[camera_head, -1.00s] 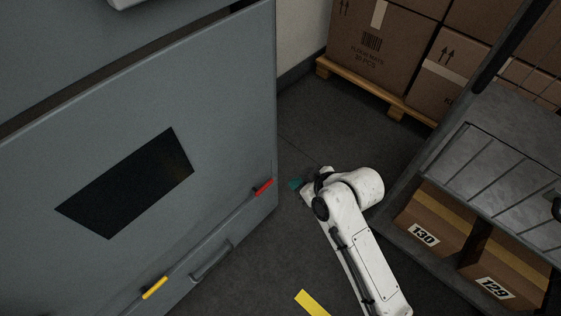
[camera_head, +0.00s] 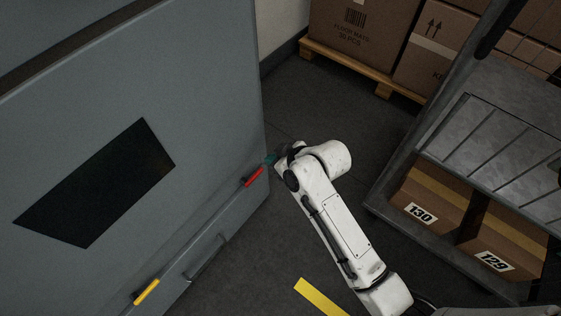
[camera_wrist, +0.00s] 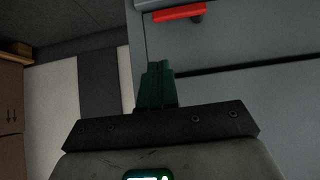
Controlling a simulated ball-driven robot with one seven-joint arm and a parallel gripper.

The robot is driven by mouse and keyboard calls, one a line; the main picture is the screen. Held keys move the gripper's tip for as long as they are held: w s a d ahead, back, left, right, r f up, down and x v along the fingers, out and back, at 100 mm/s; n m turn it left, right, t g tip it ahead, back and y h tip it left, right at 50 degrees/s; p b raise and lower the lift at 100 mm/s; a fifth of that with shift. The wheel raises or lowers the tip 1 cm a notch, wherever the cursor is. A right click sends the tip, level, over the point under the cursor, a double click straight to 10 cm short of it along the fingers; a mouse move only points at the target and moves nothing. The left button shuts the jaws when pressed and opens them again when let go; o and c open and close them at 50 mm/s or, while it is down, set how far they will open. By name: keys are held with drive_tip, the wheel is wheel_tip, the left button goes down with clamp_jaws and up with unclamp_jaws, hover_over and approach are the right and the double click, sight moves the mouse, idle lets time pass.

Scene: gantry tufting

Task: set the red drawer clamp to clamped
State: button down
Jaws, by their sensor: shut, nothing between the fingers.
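The red drawer clamp (camera_head: 253,177) is a short bar on the grey cabinet's front, near its right edge. In the wrist view the red clamp (camera_wrist: 179,12) lies across the top, above and right of my fingers, with a dark pivot at its right end. My gripper (camera_wrist: 157,68) has teal fingers that are shut together and empty. In the head view my gripper (camera_head: 270,159) shows as a small teal patch just right of the clamp, mostly hidden by my wrist. I see no contact between the fingers and the clamp.
A yellow clamp (camera_head: 146,292) and a drawer handle (camera_head: 207,259) are lower on the grey cabinet (camera_head: 205,120). A rack (camera_head: 385,205) with boxes stands at the right. Boxes on a pallet (camera_head: 350,65) are at the back. Dark floor lies between.

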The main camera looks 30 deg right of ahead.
wheel_tip(320, 180, down, 7)
drive_tip(key=w+a+b, duration=0.1)
drive_tip(key=w+b, duration=0.2)
